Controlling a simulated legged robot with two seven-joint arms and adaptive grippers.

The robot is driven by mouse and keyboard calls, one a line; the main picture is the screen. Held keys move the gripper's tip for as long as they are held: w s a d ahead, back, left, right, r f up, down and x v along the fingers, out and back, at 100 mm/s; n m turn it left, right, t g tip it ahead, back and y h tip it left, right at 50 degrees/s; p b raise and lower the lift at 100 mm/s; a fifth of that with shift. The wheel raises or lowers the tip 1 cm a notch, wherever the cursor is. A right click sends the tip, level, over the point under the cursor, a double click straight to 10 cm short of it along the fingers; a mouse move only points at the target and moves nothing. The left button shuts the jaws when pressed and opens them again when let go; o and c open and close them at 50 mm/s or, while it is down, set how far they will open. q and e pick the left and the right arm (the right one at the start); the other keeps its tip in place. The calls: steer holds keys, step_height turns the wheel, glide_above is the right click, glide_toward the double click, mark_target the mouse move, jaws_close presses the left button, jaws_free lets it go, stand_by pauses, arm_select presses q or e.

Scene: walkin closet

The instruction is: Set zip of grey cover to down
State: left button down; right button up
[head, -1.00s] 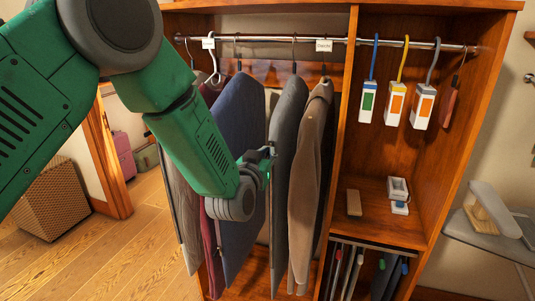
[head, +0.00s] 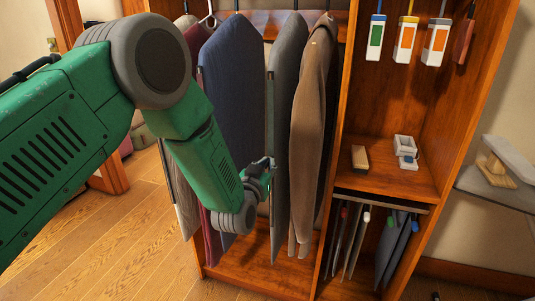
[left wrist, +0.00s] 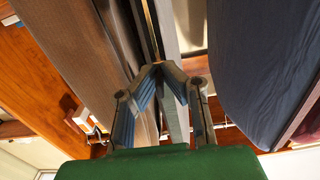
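The grey cover (head: 288,95) hangs from the closet rail, between a dark blue garment cover and a brown coat. Its narrow front edge, with a thin zip line (left wrist: 151,35), shows in the left wrist view. My left gripper (head: 270,164) is at that edge, a little below mid-height. In the left wrist view its fingertips (left wrist: 158,68) come together at the zip line. They look shut on the zip, but they hide the pull itself. My right gripper is not in view.
The dark blue cover (head: 240,85) hangs close to the left of my gripper and the brown coat (head: 312,130) to the right. A wooden divider (head: 345,130) stands right of the coat. The floor (head: 120,240) in front at left is clear.

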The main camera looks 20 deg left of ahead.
mark_target(271, 216)
arm_select(q)
steer(key=f+b, duration=0.4)
steer(key=f, duration=0.3)
steer(key=f+b, duration=0.4)
steer(key=f, duration=0.3)
steer(key=f+b, duration=0.4)
steer(key=f, duration=0.4)
steer(key=shift+w+f, duration=0.1)
steer(key=shift+w, duration=0.2)
steer(key=c, duration=1.7)
jaws_free()
steer(key=shift+c, duration=0.2)
steer(key=shift+s, duration=0.55)
steer(key=s, duration=1.1)
steer(key=shift+a, duration=0.2)
